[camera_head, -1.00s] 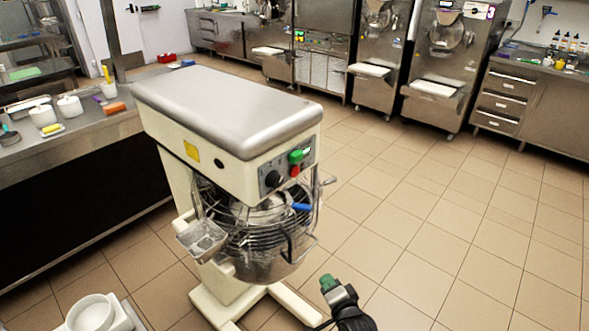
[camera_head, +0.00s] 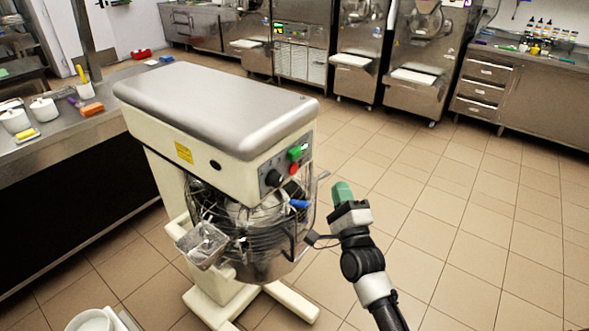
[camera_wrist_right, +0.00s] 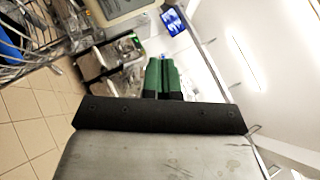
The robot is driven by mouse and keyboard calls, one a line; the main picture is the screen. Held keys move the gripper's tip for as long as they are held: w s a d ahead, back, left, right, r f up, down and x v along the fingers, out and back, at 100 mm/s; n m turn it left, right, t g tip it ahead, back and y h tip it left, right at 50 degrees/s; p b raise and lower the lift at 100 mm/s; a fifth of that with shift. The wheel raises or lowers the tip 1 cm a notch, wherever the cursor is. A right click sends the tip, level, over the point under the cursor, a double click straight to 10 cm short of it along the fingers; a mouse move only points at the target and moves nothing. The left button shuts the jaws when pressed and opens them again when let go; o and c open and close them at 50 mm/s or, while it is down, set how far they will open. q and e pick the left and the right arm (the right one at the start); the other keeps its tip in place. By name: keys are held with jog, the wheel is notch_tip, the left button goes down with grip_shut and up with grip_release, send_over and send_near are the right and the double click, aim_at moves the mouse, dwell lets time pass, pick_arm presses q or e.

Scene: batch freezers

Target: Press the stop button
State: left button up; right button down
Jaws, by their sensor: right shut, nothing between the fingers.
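A cream planetary mixer (camera_head: 215,120) with a grey metal top stands in the middle of the head view. Its front panel carries a green button (camera_head: 294,153), a red button (camera_head: 294,169) just below it and a black knob (camera_head: 273,178). My right gripper (camera_head: 342,190), with green fingers, is in front and to the right of the mixer, lower than the buttons and apart from them. Its fingers are together and empty, as the right wrist view also shows (camera_wrist_right: 162,76). My left gripper is not in view.
The mixer's wire guard (camera_head: 250,225) and a blue handle (camera_head: 299,203) sit below the panel. A steel counter (camera_head: 80,135) with pots stands at left. Steel machines (camera_head: 415,75) and a drawer cabinet (camera_head: 482,90) line the back. The tiled floor at right is clear.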

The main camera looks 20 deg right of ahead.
aim_at(293, 169)
jog(key=w+a+b, duration=0.2)
jog(key=w+a, duration=0.2)
jog(key=w, duration=0.3)
jog(key=shift+w+a, duration=0.3)
jog(key=shift+w, duration=0.05)
jog(key=shift+b, duration=0.3)
dwell(1.7)
jog(key=shift+w+a, duration=0.2)
jog(key=shift+w, duration=0.15)
jog(key=shift+w+a+b, duration=0.2)
jog(key=shift+w+b, duration=0.1)
jog(key=shift+w, duration=0.05)
dwell(0.8)
jog(key=shift+s+d+p, duration=0.3)
jog(key=shift+s+d, duration=0.1)
jog(key=shift+s, duration=0.35)
